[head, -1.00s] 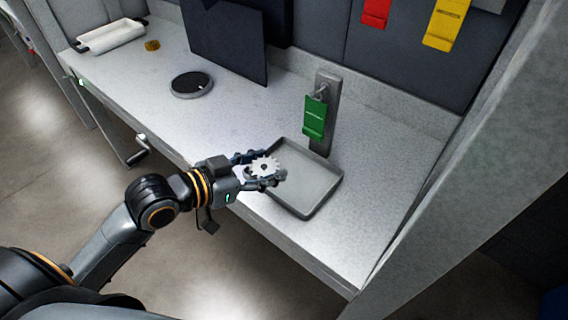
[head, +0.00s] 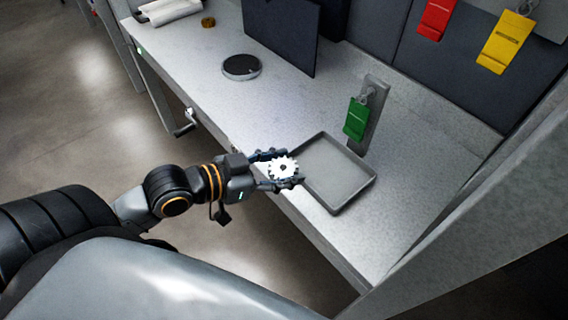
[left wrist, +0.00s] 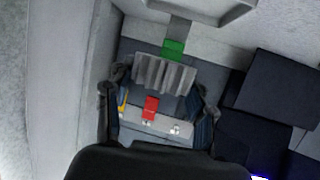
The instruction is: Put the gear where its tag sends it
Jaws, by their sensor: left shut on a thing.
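My left gripper (head: 280,168) is shut on a pale metal gear (head: 283,167) with a dark centre hole, held at the front edge of the bench, by the left side of a grey tray (head: 357,194). The gear's toothed edge shows between the fingers in the left wrist view (left wrist: 163,75). The tray looks empty. A green tag (head: 356,119) hangs on a metal stand (head: 374,122) behind the tray. A red tag (head: 435,19) and a yellow tag (head: 505,43) hang at the back wall. No tag is visible on the gear. My right gripper is out of view.
The bench (head: 215,91) carries a round dark disc (head: 241,66), a dark upright panel (head: 281,35), a small brass piece (head: 208,22) and a white roll-like item (head: 170,10). A crank handle (head: 185,124) juts from the bench front. A grey side wall closes the right.

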